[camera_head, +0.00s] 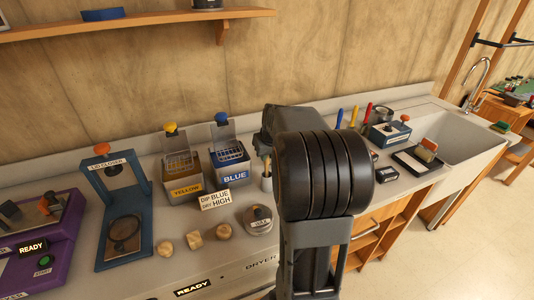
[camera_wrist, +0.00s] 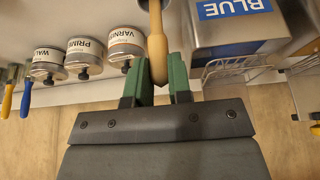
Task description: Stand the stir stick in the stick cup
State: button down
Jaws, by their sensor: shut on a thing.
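The wooden stir stick (camera_wrist: 156,35) is pale and rounded at its near end. In the wrist view it lies between the green fingers of my gripper (camera_wrist: 159,84), which is shut on it close to that rounded end. Its far end runs out of the top of the picture. In the head view a small pale cup (camera_head: 266,184), likely the stick cup, stands on the counter just left of my black arm link, with a thin brownish upright shape above it. My arm hides the gripper there. I cannot tell whether the stick is inside the cup.
Yellow (camera_head: 184,186) and blue (camera_head: 231,175) labelled tanks stand left of the cup, a sign (camera_head: 215,199) and a round lidded tin (camera_head: 259,219) in front. Wooden knobs (camera_head: 194,240) lie nearby. Labelled cans (camera_wrist: 84,57) line up in the wrist view. A sink (camera_head: 458,138) is at right.

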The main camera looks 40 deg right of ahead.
jog(key=shift+f, duration=0.15)
jog(key=c, duration=1)
grip_release()
jog(key=shift+c, duration=0.2)
jog(key=shift+r, duration=0.35)
jog(key=v, duration=1.1)
jog(key=s+a+f+n, duration=0.1)
jog(key=s+a+f, duration=0.2)
jog(key=a, duration=0.4)
jog(key=s+a+f+n, duration=0.1)
jog(key=s+a+f, duration=0.3)
jog(key=a, duration=0.3)
jog(key=s+a+f+y, duration=0.1)
jog(key=s+a+f, duration=0.2)
jog(key=a, duration=0.4)
jog(key=shift+s+f+n+g, duration=0.3)
jog(key=shift+s+f+n, duration=0.1)
jog(key=shift+s, duration=0.3)
jog(key=shift+a+r, duration=0.1)
